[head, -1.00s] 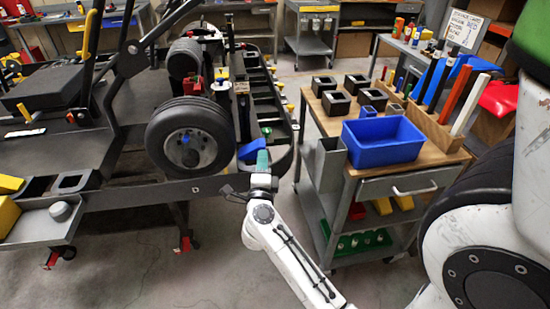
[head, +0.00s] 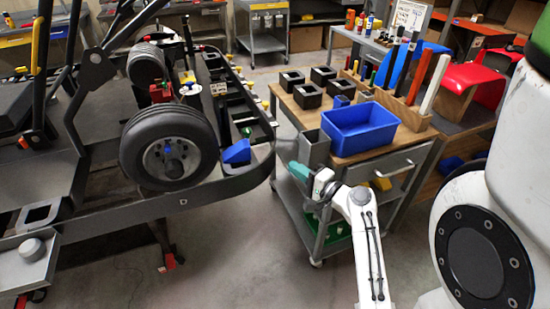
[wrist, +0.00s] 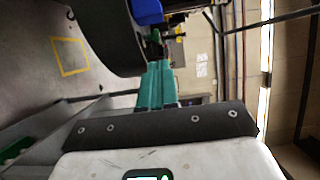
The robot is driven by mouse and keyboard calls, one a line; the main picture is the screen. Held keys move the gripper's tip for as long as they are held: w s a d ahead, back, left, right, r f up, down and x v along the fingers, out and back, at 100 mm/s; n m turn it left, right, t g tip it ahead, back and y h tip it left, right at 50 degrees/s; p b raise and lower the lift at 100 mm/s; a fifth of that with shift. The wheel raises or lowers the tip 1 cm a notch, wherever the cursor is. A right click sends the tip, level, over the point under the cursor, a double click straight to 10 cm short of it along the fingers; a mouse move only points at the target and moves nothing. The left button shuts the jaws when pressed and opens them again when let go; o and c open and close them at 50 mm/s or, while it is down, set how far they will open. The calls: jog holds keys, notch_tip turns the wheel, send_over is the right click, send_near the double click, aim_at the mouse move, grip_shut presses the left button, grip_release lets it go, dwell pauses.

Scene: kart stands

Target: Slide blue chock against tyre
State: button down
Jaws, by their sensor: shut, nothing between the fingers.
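The blue chock (head: 237,152) sits on the dark stand rail just right of the black tyre (head: 168,148) in the head view; whether they touch is hard to tell. The blue chock also shows at the top of the wrist view (wrist: 147,11), beyond my fingertips. My gripper (head: 296,171), with teal fingers, is shut and empty. It hangs in the gap between the stand and the cart, to the right of the chock and apart from it. The teal fingers fill the middle of the wrist view (wrist: 153,80).
A cart with a wooden top carries a blue bin (head: 358,128) and several black square holders (head: 307,95) close to the right of my gripper. The stand's curved end rail (head: 255,172) lies to its left. Floor is free in front of the stand.

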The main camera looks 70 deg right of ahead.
aim_at(249, 151)
jog(key=shift+w+a+p+x, duration=0.25)
jog(key=shift+a+p+x, duration=0.3)
jog(key=shift+x, duration=1.55)
jog(key=shift+w+a+p+x, duration=0.2)
jog(key=shift+a+p+x, duration=0.3)
jog(key=shift+x, duration=1.55)
jog(key=shift+w+a+p+x, duration=0.3)
jog(key=shift+p+x, duration=0.4)
jog(key=shift+x, duration=1.4)
jog(key=shift+w+a, duration=0.2)
jog(key=shift+w, duration=0.3)
jog(key=shift+w+a, duration=0.15)
jog(key=shift+w, duration=0.35)
jog(key=shift+s+d, duration=0.1)
jog(key=shift+s, duration=0.05)
